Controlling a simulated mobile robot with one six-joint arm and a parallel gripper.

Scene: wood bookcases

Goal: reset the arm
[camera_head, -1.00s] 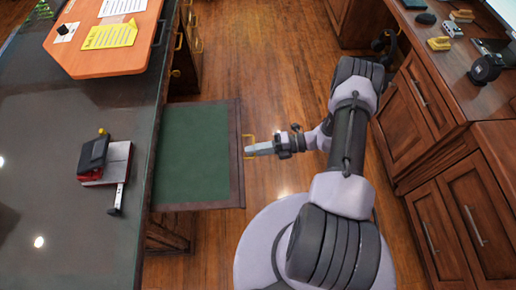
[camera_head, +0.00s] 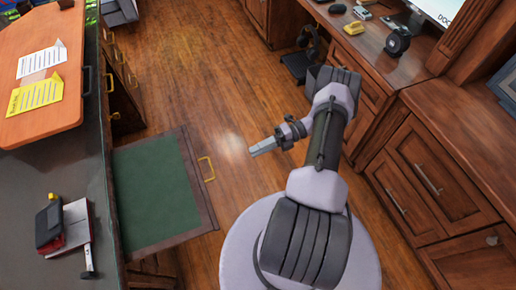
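My arm (camera_head: 325,140) rises from my round base and bends forward over the wood floor. My gripper (camera_head: 263,148) points left, above the floor and to the right of an open drawer or pull-out panel with a green inside (camera_head: 155,190). The gripper is apart from the panel's brass handle (camera_head: 207,168). Nothing shows held at its tip. It is too small, and seen too much from the side, to tell whether its fingers are open or shut.
Wood cabinets (camera_head: 425,180) and a counter with small items stand on the right. The floor (camera_head: 190,75) between is clear ahead.

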